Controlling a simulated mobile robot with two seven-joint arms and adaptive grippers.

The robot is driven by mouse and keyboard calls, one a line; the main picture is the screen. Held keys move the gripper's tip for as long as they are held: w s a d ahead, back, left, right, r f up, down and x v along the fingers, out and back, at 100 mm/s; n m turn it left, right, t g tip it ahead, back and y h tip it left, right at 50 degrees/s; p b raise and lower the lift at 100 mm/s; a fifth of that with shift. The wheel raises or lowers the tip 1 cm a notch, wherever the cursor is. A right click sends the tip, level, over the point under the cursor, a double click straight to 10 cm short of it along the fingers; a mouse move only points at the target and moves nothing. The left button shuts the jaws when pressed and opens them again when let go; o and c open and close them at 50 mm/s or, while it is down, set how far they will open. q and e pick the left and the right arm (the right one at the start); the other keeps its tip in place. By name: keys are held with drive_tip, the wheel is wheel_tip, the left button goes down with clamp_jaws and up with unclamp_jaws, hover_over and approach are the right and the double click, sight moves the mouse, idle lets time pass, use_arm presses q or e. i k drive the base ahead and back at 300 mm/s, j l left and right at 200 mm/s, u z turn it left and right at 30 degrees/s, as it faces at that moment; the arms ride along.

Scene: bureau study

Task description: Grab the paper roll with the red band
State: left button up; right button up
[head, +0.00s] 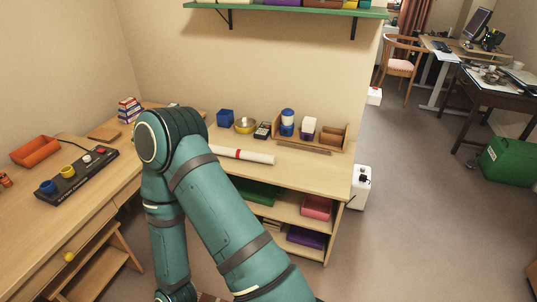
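The white paper roll with the red band (258,157) lies on the wooden desk along the back wall. Its red band shows near the visible left part, and its left end is hidden behind my teal arm. The bent arm fills the middle of the head view, with its elbow up at the desk and its lower links running down to the bottom edge. Neither of my grippers shows in the head view.
A black control panel (78,172) and an orange tray (35,150) are on the left desk. Floor at right is open.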

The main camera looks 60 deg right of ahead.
sight(270, 159)
drive_tip(key=z, duration=1.8)
drive_tip(key=i+z, duration=0.25)
drive_tip(key=i, duration=0.2)
drive_tip(key=i+j+z, duration=0.1)
drive_tip(key=i+z, duration=0.2)
drive_tip(key=i, duration=0.2)
drive_tip(key=i+j+z, duration=0.25)
drive_tip(key=i, duration=0.15)
drive_tip(key=i+j+z, duration=0.25)
drive_tip(key=i, duration=0.2)
